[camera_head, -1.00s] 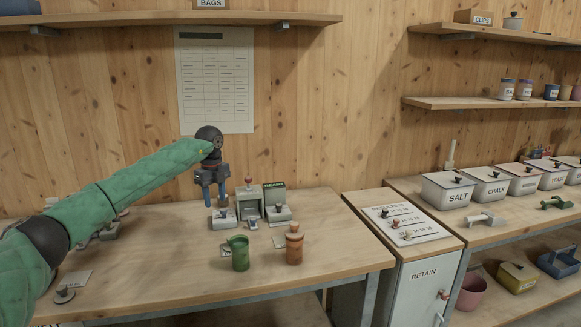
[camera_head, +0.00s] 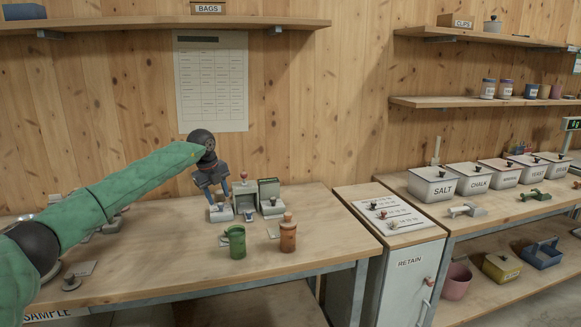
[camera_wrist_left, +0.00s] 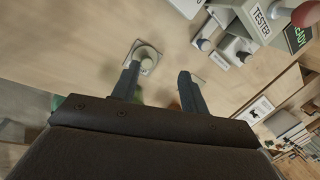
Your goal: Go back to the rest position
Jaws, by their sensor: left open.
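My left gripper (camera_head: 219,202) comes in from the left on a green-sleeved arm and hangs over the back part of the bench (camera_head: 165,265). In the left wrist view its two fingers (camera_wrist_left: 158,80) are apart, with nothing held between them. A grey tester (camera_head: 243,195) with a red-topped lever stands just right of the gripper; it also shows in the left wrist view (camera_wrist_left: 255,25). My right gripper is in neither view.
A green mug (camera_head: 236,243) and an orange-brown lidded jar (camera_head: 288,234) stand in front of the tester. A retain cabinet (camera_head: 410,275) stands to the right, then labelled bins such as salt (camera_head: 434,188). The bench's front middle is clear.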

